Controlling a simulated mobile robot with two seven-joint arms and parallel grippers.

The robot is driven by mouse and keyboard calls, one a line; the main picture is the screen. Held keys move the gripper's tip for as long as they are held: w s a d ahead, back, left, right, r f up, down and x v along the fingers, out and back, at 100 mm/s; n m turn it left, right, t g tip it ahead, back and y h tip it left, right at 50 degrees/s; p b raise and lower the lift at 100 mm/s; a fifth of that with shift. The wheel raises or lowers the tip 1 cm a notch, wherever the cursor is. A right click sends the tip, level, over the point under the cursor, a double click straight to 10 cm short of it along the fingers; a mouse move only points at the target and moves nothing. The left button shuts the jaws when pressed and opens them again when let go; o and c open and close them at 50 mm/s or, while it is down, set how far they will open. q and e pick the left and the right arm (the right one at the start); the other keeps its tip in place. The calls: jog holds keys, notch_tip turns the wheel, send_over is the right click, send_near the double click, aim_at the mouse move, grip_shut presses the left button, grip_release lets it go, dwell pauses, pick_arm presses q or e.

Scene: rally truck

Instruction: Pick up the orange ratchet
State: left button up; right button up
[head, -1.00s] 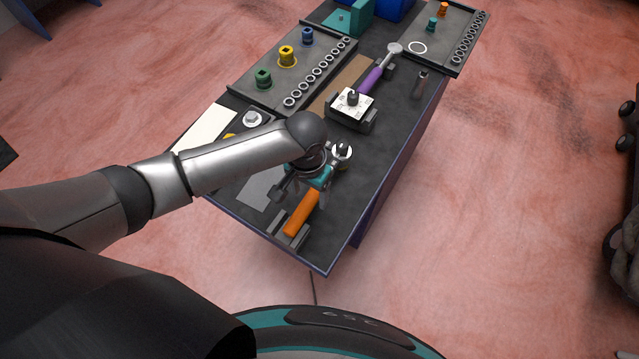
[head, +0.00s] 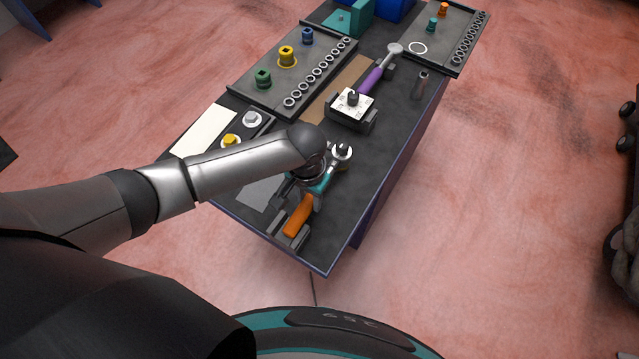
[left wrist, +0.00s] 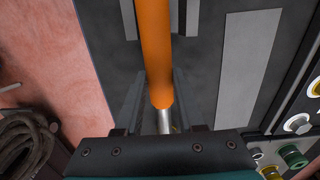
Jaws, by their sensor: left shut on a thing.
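The orange ratchet (head: 299,217) lies near the front end of the dark table, with its orange handle toward the table's near edge. Its metal head (head: 341,152) points to the back right. My left gripper (head: 318,192) is down over the ratchet and shut on it around the front part of the handle. In the left wrist view the orange handle (left wrist: 154,50) runs between the two fingers, and the gripper body hides the ratchet head.
Dark holders (head: 290,238) stand around the handle end. A black block with a white top (head: 352,105) and a purple-handled ratchet (head: 371,80) are farther back. A socket tray (head: 262,102) is at the left. Pink floor surrounds the table.

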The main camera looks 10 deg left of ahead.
pick_arm(q)
grip_shut()
jog(key=shift+w+r, duration=0.1)
dwell(0.8)
notch_tip(320, 180, up, 20)
jog(key=p, duration=0.2)
jog(key=shift+p, duration=0.35)
dwell(0.9)
